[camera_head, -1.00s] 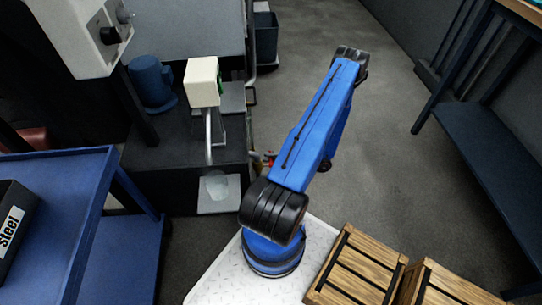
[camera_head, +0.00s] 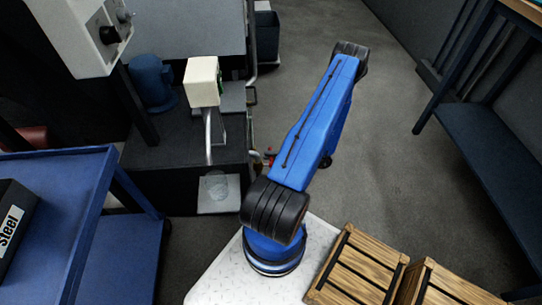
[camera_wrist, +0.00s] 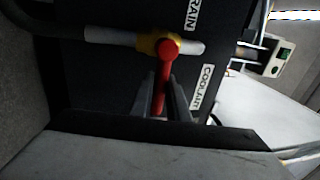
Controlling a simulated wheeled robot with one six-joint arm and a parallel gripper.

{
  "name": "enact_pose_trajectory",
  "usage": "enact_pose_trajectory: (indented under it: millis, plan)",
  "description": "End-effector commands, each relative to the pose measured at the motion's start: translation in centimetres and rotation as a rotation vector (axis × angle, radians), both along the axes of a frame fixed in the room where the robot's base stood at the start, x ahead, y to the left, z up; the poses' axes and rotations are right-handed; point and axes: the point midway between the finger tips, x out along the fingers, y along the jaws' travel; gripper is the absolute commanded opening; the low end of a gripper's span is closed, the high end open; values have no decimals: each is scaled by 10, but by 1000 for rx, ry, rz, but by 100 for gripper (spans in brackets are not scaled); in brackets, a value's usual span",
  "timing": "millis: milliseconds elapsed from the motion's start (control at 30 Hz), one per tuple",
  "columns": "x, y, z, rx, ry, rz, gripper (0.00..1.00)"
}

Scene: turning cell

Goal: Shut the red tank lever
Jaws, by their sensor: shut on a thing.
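The red tank lever (camera_wrist: 165,75) shows in the wrist view on a brass valve body (camera_wrist: 150,44) in a pale pipe (camera_wrist: 112,36). Its round red head is at the pipe and its handle points down in the picture, across the pipe. My gripper (camera_wrist: 162,98) has its two fingers on either side of the handle and is shut on it. In the head view a small red spot (camera_head: 270,153) shows beside the tank, mostly hidden by my arm.
Labels reading "COOLANT" (camera_wrist: 206,87) and "RAIN", partly cut off, are on the dark tank wall (camera_wrist: 100,85). In the head view, wooden crates (camera_head: 357,268) stand at the lower right and a blue cart (camera_head: 75,190) at the left. Grey floor (camera_head: 390,140) is open at the right.

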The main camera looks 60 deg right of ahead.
Motion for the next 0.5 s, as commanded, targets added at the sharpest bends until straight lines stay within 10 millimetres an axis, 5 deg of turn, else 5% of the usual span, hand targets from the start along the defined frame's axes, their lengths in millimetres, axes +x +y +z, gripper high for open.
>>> enact_pose_trajectory:
  millis: [33, 67, 133, 500]
  plan:
    - [-1, 0, 0, 0, -2, 1, 0]
    - [-1, 0, 0, 0, -2, 1, 19]
    - [-1, 0, 0, 0, -2, 1, 33]
    - [-3, -3, -1, 0, 0, -1, 33]
